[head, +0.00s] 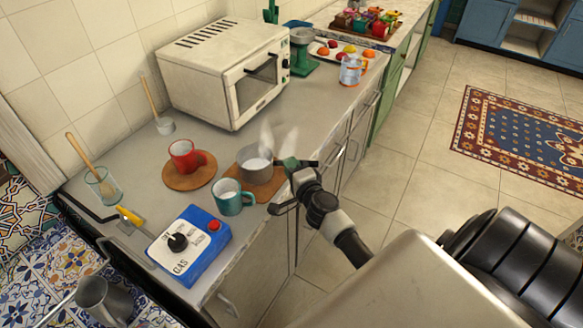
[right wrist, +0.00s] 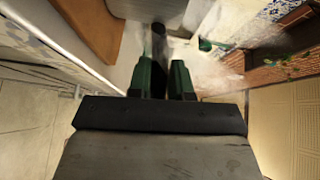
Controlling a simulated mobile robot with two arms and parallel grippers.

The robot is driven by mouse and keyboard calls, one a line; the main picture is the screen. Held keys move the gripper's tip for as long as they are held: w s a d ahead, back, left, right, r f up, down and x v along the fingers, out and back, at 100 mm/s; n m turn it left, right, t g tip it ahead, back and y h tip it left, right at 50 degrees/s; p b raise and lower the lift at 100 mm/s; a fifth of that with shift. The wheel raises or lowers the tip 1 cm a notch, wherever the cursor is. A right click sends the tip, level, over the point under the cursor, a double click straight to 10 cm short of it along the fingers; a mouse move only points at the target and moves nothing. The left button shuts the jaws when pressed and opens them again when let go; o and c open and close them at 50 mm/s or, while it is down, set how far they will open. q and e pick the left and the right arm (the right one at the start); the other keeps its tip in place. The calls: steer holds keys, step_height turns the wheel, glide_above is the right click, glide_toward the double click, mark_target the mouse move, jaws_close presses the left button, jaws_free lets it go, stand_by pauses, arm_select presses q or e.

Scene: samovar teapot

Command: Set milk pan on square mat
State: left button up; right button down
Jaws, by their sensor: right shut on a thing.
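The grey milk pan (head: 256,170) holds white milk and gives off steam. It stands upright over the brown square mat (head: 262,192), which shows around its base. I cannot tell whether its bottom touches the mat. My right gripper (head: 291,164), with green fingers, is shut on the pan's dark handle at the right of the pan. My left gripper is not in view.
A teal mug (head: 230,198) stands close to the mat's front left. A red mug (head: 184,157) stands on a round brown mat (head: 173,183). A blue gas box (head: 190,246) is at the counter's near end, a white toaster oven (head: 222,70) behind.

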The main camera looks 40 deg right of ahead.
steer(key=c, duration=1)
jaws_free()
steer(key=shift+c, duration=0.2)
steer(key=s+a, duration=0.2)
steer(key=s, duration=0.9)
steer(key=shift+s+r+b, duration=0.4)
